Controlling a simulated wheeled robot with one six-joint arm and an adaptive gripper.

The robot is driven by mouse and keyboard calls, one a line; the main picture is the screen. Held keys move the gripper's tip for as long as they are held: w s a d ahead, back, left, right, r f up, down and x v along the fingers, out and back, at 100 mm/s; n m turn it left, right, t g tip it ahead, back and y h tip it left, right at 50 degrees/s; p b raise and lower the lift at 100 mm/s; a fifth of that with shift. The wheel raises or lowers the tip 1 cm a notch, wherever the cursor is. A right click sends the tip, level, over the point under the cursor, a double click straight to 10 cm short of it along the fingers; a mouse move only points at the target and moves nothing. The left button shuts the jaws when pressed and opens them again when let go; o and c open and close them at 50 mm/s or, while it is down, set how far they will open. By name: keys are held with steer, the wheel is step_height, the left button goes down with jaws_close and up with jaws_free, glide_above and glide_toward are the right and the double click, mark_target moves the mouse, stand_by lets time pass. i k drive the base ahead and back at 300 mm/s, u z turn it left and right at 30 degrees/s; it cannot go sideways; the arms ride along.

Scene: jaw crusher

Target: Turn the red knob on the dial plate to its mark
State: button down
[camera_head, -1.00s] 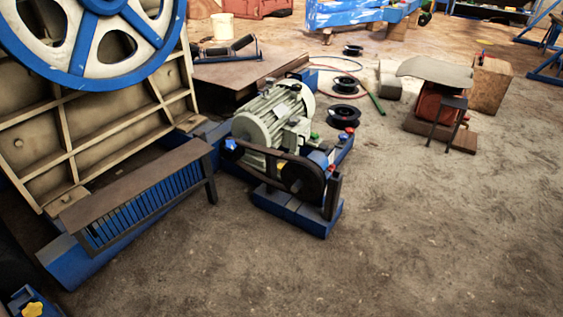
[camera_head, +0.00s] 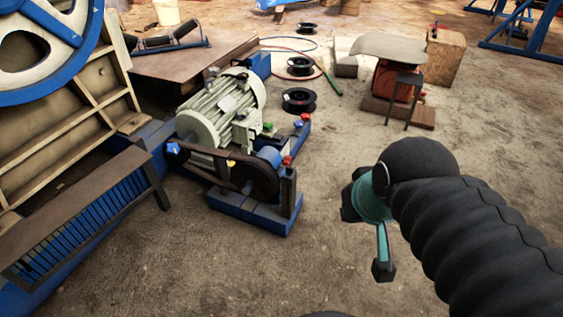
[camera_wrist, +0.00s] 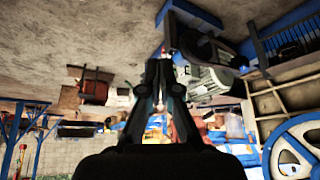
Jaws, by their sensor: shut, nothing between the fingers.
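Two small red knobs show in the head view on the blue motor base: one (camera_head: 287,160) on top of the dark front post, one (camera_head: 306,117) at the base's far right corner. I cannot tell which is on the dial plate; no plate or mark can be made out. In the wrist view, which is upside down, my gripper (camera_wrist: 163,62) points toward the motor unit with its fingers together and empty. A small red spot (camera_wrist: 163,49) shows just past the fingertips, apparently farther off. In the head view my arm is at right, clear of the motor unit.
The grey-green motor (camera_head: 222,108) stands on the blue base (camera_head: 255,212). A slatted guard (camera_head: 75,205) and the big crusher frame are to the left. Cable reels (camera_head: 299,101) lie behind. A red machine (camera_head: 394,82) stands back right. The floor in front is bare.

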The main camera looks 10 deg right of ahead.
mark_target(287, 161)
steer(key=z, duration=0.35)
steer(key=k, duration=0.3)
steer(key=u, duration=0.95)
steer(key=i, duration=0.85)
steer(key=z, duration=0.6)
steer(key=i, duration=0.8)
steer(key=z, duration=0.65)
